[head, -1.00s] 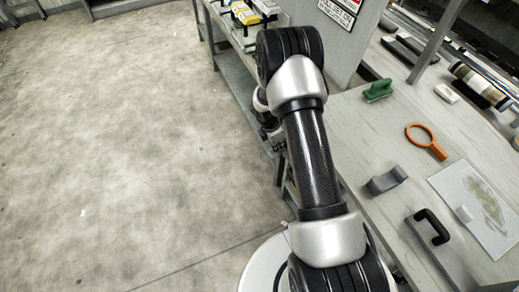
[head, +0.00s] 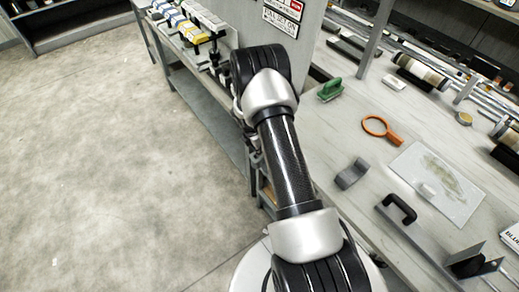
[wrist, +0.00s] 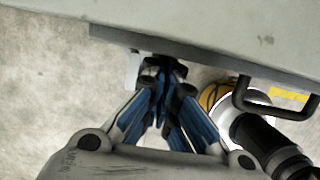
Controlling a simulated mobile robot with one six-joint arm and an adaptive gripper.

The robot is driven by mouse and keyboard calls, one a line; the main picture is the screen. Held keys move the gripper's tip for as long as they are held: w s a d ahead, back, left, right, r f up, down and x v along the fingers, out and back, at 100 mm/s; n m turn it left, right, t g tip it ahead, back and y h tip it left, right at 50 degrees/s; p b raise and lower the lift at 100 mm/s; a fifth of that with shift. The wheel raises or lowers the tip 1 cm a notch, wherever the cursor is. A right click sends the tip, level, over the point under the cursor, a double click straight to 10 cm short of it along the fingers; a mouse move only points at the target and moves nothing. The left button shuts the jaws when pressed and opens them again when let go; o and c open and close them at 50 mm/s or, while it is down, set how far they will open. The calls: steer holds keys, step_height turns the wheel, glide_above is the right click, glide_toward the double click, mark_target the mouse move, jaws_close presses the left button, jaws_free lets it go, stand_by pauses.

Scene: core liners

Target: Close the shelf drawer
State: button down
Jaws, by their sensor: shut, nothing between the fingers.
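My gripper (wrist: 166,72) has blue fingers drawn together and empty in the wrist view. Its tips are close to the lower edge of a pale grey panel (wrist: 200,25); I cannot tell whether they touch. A black U-shaped handle (wrist: 275,112) projects from that panel, right of the fingers. I cannot tell whether the panel is the drawer or the bench edge. In the head view my arm hides the gripper and most of the bench front. A small brownish part (head: 267,192) shows beside my arm under the bench top; how far the drawer is open is not visible.
The bench top (head: 330,130) on the right holds a green brush (head: 330,90), an orange magnifier (head: 382,130), a grey bracket (head: 352,174) and a black-handled tool (head: 399,207). A grey partition with a sign (head: 283,10) stands behind. The concrete floor (head: 110,160) on the left is clear.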

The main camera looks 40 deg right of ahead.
steer(key=shift+d, duration=0.1)
steer(key=a, duration=0.3)
steer(key=shift+w+a, duration=0.1)
steer(key=shift+a, duration=0.15)
steer(key=p+v, duration=0.2)
steer(key=v, duration=0.8)
steer(key=shift+a, duration=0.35)
steer(key=s+a+r+m+t, duration=0.1)
steer(key=s+a+r+m, duration=0.2)
steer(key=r, duration=0.6)
steer(key=s+a+r+m+t, duration=0.1)
steer(key=s+a+r+m, duration=0.2)
steer(key=r, duration=0.5)
steer(key=s+a+r+m, duration=0.2)
steer(key=a+r+m, duration=0.1)
steer(key=r, duration=0.6)
steer(key=s+a+r+m+t+y, duration=0.1)
steer(key=s+a+r+m, duration=0.1)
steer(key=s, duration=0.4)
steer(key=s+a+r+m+y+b, duration=0.1)
steer(key=s+a+r+m, duration=0.1)
steer(key=s+a+m, duration=0.2)
steer(key=s+a+r+m+t, duration=0.1)
steer(key=s+a+r+m, duration=0.1)
steer(key=s, duration=0.8)
steer(key=shift+s+a+m+t+y, duration=0.15)
steer(key=shift+a+m+t+y, duration=0.25)
steer(key=shift+a, duration=0.55)
